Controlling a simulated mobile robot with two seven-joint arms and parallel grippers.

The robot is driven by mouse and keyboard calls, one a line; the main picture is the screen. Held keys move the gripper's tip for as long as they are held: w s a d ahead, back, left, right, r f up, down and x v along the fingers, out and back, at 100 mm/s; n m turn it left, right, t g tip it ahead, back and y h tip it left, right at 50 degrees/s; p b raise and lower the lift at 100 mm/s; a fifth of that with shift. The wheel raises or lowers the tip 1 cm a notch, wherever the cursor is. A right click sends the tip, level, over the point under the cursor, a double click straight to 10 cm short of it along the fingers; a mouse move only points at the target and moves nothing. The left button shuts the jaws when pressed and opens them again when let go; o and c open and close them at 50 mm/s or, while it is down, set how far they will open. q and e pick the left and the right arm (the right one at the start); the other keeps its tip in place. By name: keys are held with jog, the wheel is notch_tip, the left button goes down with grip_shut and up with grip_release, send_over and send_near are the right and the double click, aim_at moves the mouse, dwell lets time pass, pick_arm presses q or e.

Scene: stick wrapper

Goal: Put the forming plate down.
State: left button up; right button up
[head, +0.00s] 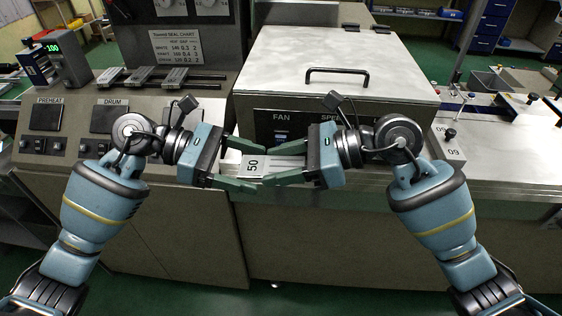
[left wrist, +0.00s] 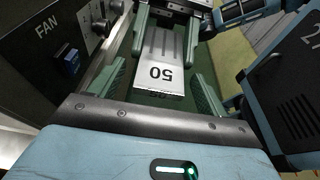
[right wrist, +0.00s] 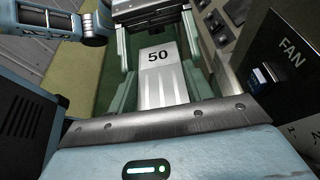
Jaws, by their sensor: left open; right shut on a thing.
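The forming plate is a flat silvery piece marked 50 (head: 255,165), held level in front of the machine's front panel between my two grippers. It also shows in the left wrist view (left wrist: 160,75) and the right wrist view (right wrist: 161,82), with long grooves toward its right-gripper end. My right gripper (head: 296,163) is shut on the grooved end. My left gripper (head: 240,165) is open, its green fingers on either side of the marked end, with gaps beside the plate in the left wrist view. What lies directly under the plate is partly hidden by the fingers.
A metal machine cover with a black handle (head: 337,73) stands behind the grippers. Similar grooved plates (head: 160,76) lie on the left console. Green floor lies below the front edge.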

pick_arm(q)
jog(key=s+v, duration=0.1)
jog(key=v, duration=1.1)
jog(key=shift+w, duration=0.5)
jog(key=shift+d, duration=0.1)
